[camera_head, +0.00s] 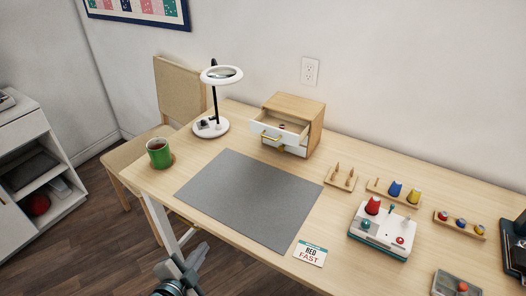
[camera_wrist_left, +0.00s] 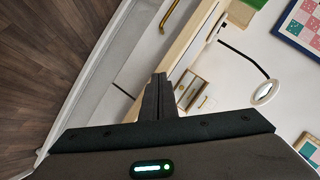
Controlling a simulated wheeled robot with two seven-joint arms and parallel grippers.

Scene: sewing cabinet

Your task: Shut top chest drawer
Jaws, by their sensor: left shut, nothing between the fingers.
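The small wooden chest (camera_head: 313,127) stands at the back of the desk against the wall. Its white-fronted top drawer (camera_head: 268,137), with a brass handle, is pulled out toward the front left. The lower drawer (camera_head: 297,151) is partly hidden beneath it and looks closed. A small dark item lies in the open drawer. My left gripper (camera_head: 178,266) is near the desk's front edge, low in the head view, well apart from the chest. In the left wrist view its fingers (camera_wrist_left: 159,92) are shut and empty, with the chest beyond them. My right gripper is not in view.
The lamp (camera_head: 210,128) stands left of the chest, with a green mug (camera_head: 159,153) further left. A grey mat (camera_head: 249,196) lies in front of the chest. Wooden spool holders (camera_head: 341,178) and a small device (camera_head: 383,232) stand to the right.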

